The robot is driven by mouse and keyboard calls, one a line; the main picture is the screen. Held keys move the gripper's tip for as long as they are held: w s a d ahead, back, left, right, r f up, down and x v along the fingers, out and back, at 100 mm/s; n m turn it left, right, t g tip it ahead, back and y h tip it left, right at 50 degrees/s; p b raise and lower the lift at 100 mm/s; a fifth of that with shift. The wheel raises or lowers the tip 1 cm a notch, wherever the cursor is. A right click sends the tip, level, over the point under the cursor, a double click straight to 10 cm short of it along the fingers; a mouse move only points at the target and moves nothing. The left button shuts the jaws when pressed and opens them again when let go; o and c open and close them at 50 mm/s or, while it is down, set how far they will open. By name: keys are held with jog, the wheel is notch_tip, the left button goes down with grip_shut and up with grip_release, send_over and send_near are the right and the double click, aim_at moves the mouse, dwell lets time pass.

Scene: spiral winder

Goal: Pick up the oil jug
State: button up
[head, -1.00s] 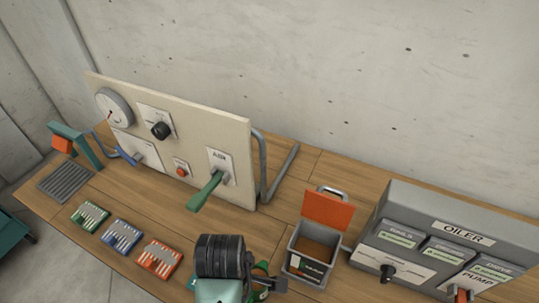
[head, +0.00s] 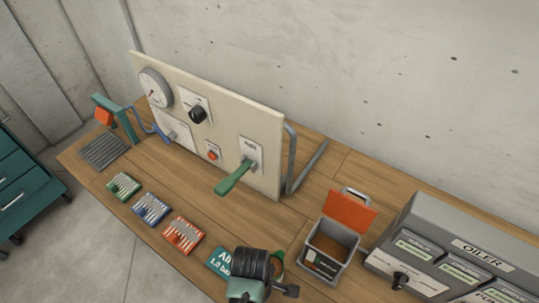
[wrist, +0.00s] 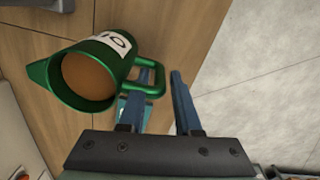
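The oil jug (wrist: 115,62) is green with a white label and a brown inside, and its open top faces the wrist camera. Its handle points toward my gripper (wrist: 162,78). My gripper is open, with its two blue fingers on either side of the handle's outer bar. The left finger shows in the handle's opening and the right finger is outside it. I cannot tell if either touches. In the head view, only a green part of the jug (head: 278,262) shows beside my dark wrist, which hides the rest.
A control panel (head: 215,125) stands behind.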

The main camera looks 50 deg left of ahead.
jog(key=shift+f, duration=1.25)
jog(key=shift+c, duration=0.3)
grip_shut()
